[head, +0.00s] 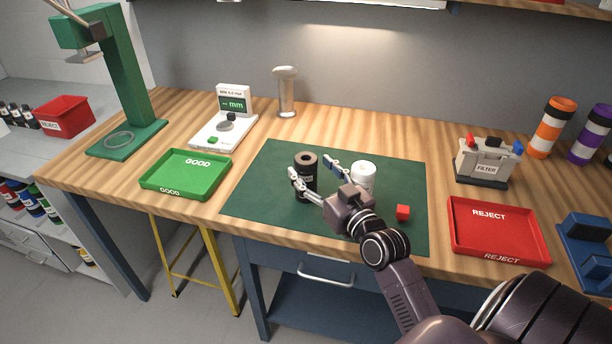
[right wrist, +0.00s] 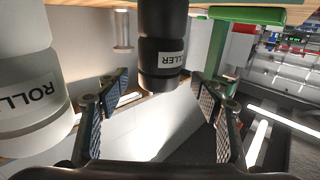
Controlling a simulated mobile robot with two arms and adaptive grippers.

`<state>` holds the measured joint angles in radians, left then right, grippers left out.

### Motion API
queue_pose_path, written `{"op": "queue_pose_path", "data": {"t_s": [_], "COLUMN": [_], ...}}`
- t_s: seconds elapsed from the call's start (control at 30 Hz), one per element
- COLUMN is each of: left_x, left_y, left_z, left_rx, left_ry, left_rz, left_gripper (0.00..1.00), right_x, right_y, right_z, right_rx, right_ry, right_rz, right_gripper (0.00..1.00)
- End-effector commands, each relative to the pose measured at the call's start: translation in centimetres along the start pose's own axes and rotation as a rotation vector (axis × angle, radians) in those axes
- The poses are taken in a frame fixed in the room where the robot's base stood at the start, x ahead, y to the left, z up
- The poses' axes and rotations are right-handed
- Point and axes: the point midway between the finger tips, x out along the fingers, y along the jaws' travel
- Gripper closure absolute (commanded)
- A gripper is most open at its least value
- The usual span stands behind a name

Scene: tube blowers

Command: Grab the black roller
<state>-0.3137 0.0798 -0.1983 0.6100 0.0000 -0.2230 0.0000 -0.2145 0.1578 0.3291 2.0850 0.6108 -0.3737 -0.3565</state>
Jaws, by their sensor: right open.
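The black roller (head: 306,184) stands upright on the green mat (head: 265,196), with a hole in its top and a white label. My right gripper (head: 312,169) is open beside it, one fingertip at its left and the other at its right. In the right wrist view the black roller (right wrist: 162,50) shows upside down, ahead of and between the spread fingers of the right gripper (right wrist: 160,103). The fingers look clear of it. A white roller (head: 363,176) stands just to its right; it also shows at the left of the right wrist view (right wrist: 28,85). My left gripper is not in view.
A green GOOD tray (head: 165,187) is at the left, a red REJECT tray (head: 520,242) at the right. A gauge (head: 225,125) and metal post (head: 286,95) stand behind. The mat left of the black roller is clear.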

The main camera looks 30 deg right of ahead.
Motion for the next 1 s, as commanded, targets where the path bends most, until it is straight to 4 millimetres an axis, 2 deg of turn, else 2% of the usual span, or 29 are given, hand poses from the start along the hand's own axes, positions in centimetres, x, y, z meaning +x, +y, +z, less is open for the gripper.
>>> {"op": "queue_pose_path", "data": {"t_s": [0.1,0.2,0.4,0.47,1.0], "left_x": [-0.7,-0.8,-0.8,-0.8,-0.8], "left_y": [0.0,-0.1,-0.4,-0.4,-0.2], "left_z": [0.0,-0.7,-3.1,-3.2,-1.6], "left_rx": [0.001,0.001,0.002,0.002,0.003], "left_ry": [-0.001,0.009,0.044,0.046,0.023], "left_rz": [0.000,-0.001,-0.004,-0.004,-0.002], "left_gripper": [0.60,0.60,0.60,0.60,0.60], "right_x": [1.9,2.8,3.1,3.1,3.1], "right_y": [0.1,0.1,0.1,0.1,0.1], "right_z": [-0.3,-0.2,0.0,0.0,-0.1], "right_rx": [0.001,0.001,-0.001,-0.001,-0.001], "right_ry": [0.002,0.001,0.000,0.000,0.000], "right_rz": [0.000,0.000,0.000,0.000,0.000], "right_gripper": [0.39,0.39,0.39,0.39,0.96]}}
